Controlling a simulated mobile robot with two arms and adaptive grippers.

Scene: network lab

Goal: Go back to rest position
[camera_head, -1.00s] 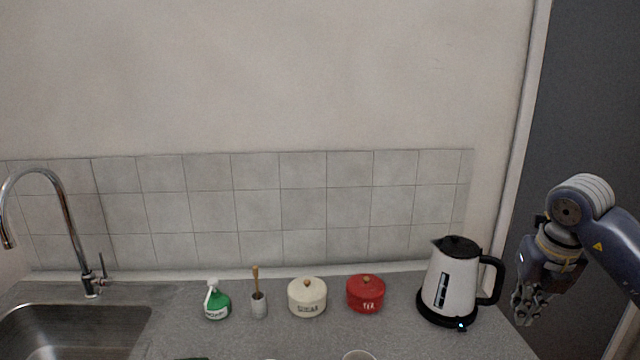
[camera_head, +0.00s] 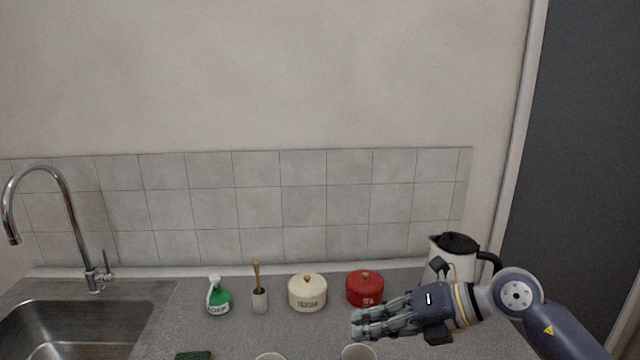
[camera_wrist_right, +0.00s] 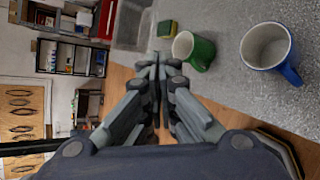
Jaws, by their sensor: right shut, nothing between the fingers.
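My right gripper (camera_head: 358,322) reaches in from the right in the head view. It is level, points left over the counter, and is in front of the kettle and near the red pot. Its fingers (camera_wrist_right: 155,75) are shut and empty in the right wrist view. Just past the fingertips there, a green mug (camera_wrist_right: 203,52) and a blue mug with a white inside (camera_wrist_right: 265,47) stand on the counter. My left gripper is not in view.
The white kettle (camera_head: 440,247) is partly hidden behind my right arm. A red pot (camera_head: 365,290), cream pot (camera_head: 307,294), brush holder (camera_head: 260,301) and green spray bottle (camera_head: 218,299) line the counter. The sink (camera_head: 70,330) is at left. A sponge (camera_wrist_right: 167,29) lies near the mugs.

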